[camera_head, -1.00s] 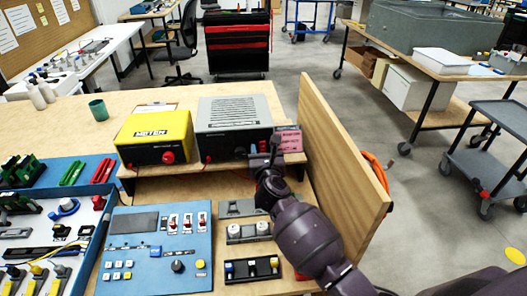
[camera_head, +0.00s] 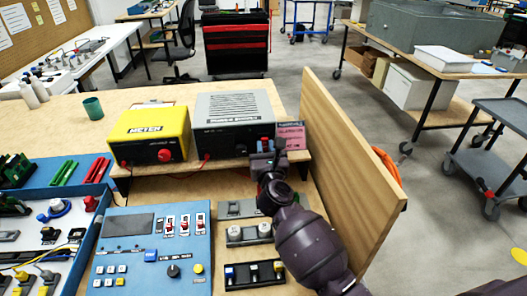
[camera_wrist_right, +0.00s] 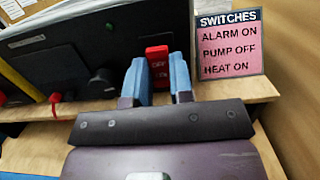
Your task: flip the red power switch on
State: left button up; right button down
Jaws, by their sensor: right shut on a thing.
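The red power switch (camera_wrist_right: 157,54) is on the dark front of a grey-topped unit (camera_head: 232,107). In the right wrist view it stands between the two blue fingers of my right gripper (camera_wrist_right: 157,82), which is shut on it. A word like OFF shows on the switch, but its position is hard to read. In the head view my right gripper (camera_head: 265,146) reaches up to the right end of the unit's front, and the switch is mostly hidden there. My left gripper is not in view.
A pink switches card (camera_wrist_right: 229,44) stands close to the right of the gripper. A tall wooden panel (camera_head: 345,150) borders the bench on the right. The yellow meter (camera_head: 148,130) sits left of the grey unit. A blue control panel (camera_head: 137,274) lies in front.

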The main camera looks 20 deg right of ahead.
dwell(0.3)
jog(key=c, duration=1)
grip_release()
jog(key=v, duration=1)
jog(key=shift+s+a, duration=0.15)
jog(key=shift+s, duration=0.25)
